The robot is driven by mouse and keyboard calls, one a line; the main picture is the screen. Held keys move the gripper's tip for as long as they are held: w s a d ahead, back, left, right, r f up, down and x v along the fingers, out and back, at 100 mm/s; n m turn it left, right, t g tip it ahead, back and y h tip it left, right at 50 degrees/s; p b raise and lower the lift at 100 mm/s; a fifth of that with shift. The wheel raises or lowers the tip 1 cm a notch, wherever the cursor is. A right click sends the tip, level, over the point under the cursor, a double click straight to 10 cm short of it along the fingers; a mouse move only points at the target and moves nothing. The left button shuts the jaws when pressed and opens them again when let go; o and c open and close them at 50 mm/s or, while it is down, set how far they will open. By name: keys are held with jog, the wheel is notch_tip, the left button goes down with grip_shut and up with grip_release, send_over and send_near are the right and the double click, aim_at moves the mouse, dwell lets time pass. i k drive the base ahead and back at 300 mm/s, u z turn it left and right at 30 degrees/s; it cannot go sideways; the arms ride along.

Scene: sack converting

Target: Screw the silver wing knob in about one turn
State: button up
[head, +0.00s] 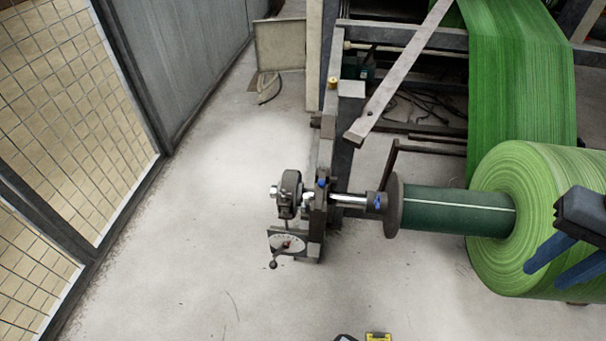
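A small silver piece (274,191) sticks out at the left end of the dark round brake unit on the unwind stand. It may be the silver wing knob, but it is too small to make out wings. Another bright metal piece (308,199) sits just right of the brake unit, and I cannot tell which of the two is the knob. My gripper (545,277) is at the right edge, in front of the green roll in the picture. Its two blue fingers are apart with nothing visible between them. It is far to the right of the stand.
The green roll (540,180) sits on a dark green core (450,208) with a round flange (394,206). A dial plate (287,244) with a small ball-ended lever hangs below the brake unit.

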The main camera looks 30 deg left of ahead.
aim_at(279, 194)
jog(key=u, duration=0.25)
jog(key=i, duration=0.7)
jog(key=u, duration=0.9)
jog(key=i, duration=0.5)
jog(key=u, duration=0.45)
